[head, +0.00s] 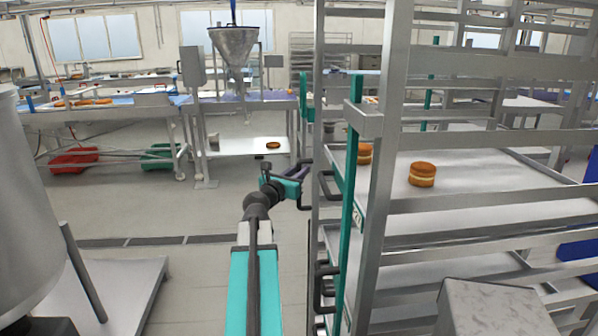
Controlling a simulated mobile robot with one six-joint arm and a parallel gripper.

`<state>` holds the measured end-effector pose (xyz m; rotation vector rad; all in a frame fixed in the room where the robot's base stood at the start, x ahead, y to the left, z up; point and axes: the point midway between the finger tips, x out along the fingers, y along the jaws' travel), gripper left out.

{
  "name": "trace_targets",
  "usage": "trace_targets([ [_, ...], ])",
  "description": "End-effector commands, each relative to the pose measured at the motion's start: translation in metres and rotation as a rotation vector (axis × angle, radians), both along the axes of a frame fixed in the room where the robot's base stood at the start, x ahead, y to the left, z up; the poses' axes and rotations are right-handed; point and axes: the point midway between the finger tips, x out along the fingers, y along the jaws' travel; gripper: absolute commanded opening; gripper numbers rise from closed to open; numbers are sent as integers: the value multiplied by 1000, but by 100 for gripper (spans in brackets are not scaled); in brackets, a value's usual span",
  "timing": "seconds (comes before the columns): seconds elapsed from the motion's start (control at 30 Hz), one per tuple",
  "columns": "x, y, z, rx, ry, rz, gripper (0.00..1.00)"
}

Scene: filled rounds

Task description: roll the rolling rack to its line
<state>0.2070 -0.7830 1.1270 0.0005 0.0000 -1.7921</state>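The rolling rack (392,120) is a tall grey metal frame with shelves, filling the right of the head view. Green uprights (350,200) with black handles (328,186) stand on its near left side. Round filled cakes (422,174) sit on a middle shelf. My gripper (300,185) is at the end of my green and black arm, just left of the rack's uprights, near handle height. I cannot tell whether it touches a handle, and its fingers are too small and dark to read. The rack's wheels are out of view. No marked line is clearly seen on the floor.
A large grey vessel (28,170) and a low metal platform (125,285) stand at the left. A dark grate strip (150,241) crosses the floor. Conveyor tables (110,108) and a steel funnel (233,45) are behind. Open floor (120,205) lies between them.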

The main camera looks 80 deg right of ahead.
Motion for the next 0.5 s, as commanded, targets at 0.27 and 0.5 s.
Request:
trace_targets([
  [0.27, 0, -1, 0, 0, 0, 0, 22],
  [0.5, 0, -1, 0, 0, 0, 0, 0],
])
